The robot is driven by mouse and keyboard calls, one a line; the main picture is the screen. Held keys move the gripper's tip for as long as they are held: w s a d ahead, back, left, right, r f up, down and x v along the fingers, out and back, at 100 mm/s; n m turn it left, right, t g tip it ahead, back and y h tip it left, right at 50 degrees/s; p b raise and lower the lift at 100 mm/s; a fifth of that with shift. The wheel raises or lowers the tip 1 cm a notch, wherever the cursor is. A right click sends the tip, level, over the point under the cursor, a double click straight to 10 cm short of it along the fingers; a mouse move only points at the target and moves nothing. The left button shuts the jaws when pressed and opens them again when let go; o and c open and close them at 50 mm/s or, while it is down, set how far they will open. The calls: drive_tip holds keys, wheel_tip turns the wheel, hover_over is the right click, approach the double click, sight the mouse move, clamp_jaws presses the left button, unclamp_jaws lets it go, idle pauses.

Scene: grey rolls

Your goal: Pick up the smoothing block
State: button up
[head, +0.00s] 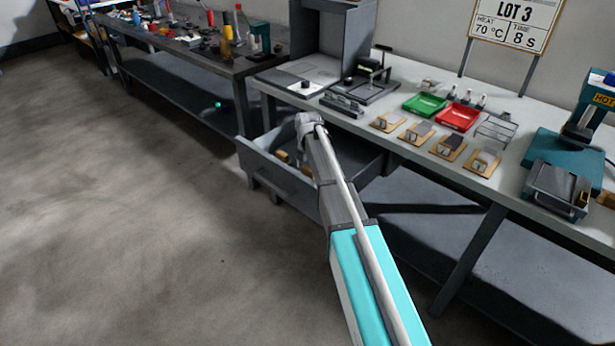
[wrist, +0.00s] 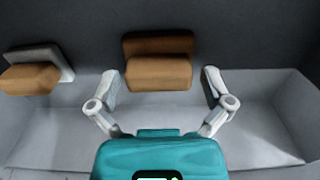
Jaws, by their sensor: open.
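In the wrist view my gripper (wrist: 160,82) is open, with one finger on each side of a brown block (wrist: 158,74). The block has a second brown part behind it, with a dark line between. I cannot tell for sure which is the smoothing block. In the head view the blocks show only partly, inside a grey open drawer (head: 262,166) under the bench; my arm hides the fingertips.
The drawer's walls surround my gripper, with bare floor at its right in the wrist view (wrist: 265,130). The bench top (head: 395,160) above holds a green tray (head: 425,105), a red tray (head: 457,117), several small wooden boards and a teal press (head: 575,150). Open floor lies left.

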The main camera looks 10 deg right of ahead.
sight(308, 168)
idle(0.3)
drive_tip(key=c, duration=1)
drive_tip(key=shift+c, duration=0.2)
drive_tip(key=shift+r, duration=0.15)
wheel_tip(308, 168, up, 10)
drive_tip(key=p, duration=1)
